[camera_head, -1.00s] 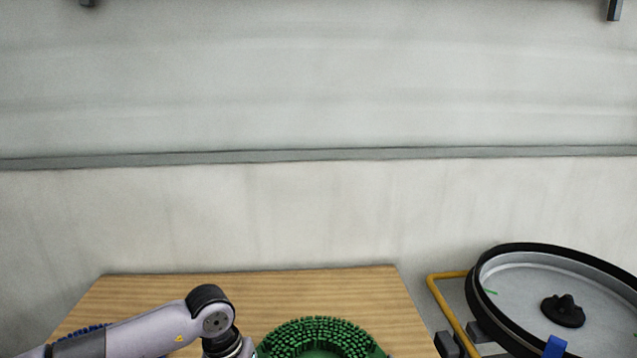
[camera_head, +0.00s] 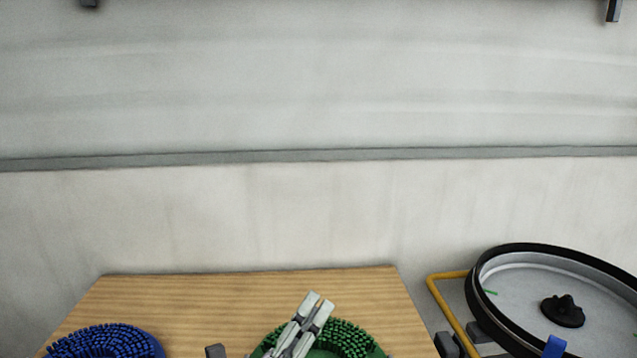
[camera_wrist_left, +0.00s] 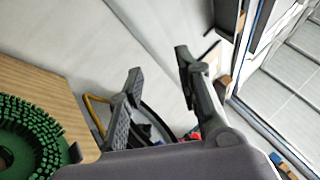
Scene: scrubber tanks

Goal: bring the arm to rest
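My left gripper (camera_head: 318,303) is in front of the green round brush (camera_head: 352,340) in the head view, covering part of it. In the left wrist view its two fingers (camera_wrist_left: 158,62) stand apart with nothing between them, so it is open and empty. Most of the left arm is below the head view's lower edge. My right gripper is in neither view.
The green brush and a blue round brush (camera_head: 105,342) rest on a wooden table (camera_head: 200,300). To the right is a round, black-rimmed tank (camera_head: 520,280) with a yellow tube (camera_head: 447,305) beside it. A pale wall stands behind.

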